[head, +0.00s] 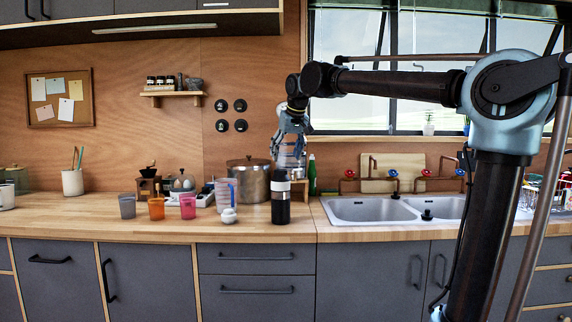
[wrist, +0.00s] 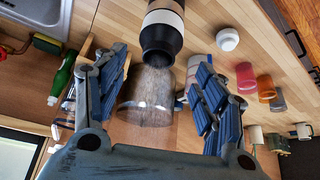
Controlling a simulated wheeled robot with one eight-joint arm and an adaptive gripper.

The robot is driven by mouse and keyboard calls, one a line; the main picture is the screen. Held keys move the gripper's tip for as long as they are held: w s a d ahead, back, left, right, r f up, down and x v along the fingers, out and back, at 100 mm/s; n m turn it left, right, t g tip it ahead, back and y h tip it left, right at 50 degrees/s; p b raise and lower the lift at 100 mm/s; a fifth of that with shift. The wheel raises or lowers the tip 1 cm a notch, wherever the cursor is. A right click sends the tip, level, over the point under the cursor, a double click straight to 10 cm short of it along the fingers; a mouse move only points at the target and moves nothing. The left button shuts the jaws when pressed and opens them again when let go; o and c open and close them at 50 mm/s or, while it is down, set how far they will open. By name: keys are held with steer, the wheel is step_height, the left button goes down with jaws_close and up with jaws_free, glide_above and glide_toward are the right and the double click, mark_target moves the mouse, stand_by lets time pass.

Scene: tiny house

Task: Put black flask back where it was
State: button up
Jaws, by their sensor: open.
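The black flask (head: 281,205) stands upright on the wooden counter near its front edge, left of the sink. It has a white band below its dark top. My gripper (head: 291,130) is above the flask, pointing down, with nothing held. In the wrist view my gripper (wrist: 158,70) has its blue-padded fingers spread wide. The flask (wrist: 163,30) shows at the top of that view, its dark top toward me, beyond the fingertips and not clasped.
A steel pot (head: 250,182) stands behind the flask, and a green bottle (head: 312,176) to the right. A small white round item (head: 229,215), a pink cup (head: 188,206) and an orange cup (head: 156,208) are on the left. The sink (head: 370,210) is right.

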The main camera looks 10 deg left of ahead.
steer(key=shift+s+d+r, duration=0.1)
steer(key=shift+s+r, duration=0.05)
steer(key=shift+r, duration=0.15)
steer(key=s+d+f+m+h, duration=0.1)
steer(key=s+d+f, duration=0.2)
steer(key=d+f, duration=0.45)
steer(key=s+d+f+m+g+h, duration=0.15)
steer(key=d+f, duration=0.35)
steer(key=d, duration=0.6)
steer(key=s+d+f+m+t, duration=0.1)
steer(key=s+d+f, duration=0.4)
steer(key=d, duration=0.5)
steer(key=s+d+f+m, duration=0.1)
steer(key=s+d+f, duration=0.3)
steer(key=f, duration=0.4)
steer(key=s+d+f+m+g, duration=0.1)
steer(key=s+d+f, duration=0.4)
steer(key=s+f, duration=0.2)
steer(key=s+d+f+m+g+h, duration=0.1)
steer(key=s+d+f, duration=0.3)
steer(key=f, duration=0.5)
steer(key=shift+s+d+f, duration=0.4)
steer(key=shift+s, duration=0.65)
steer(key=shift+m, duration=0.25)
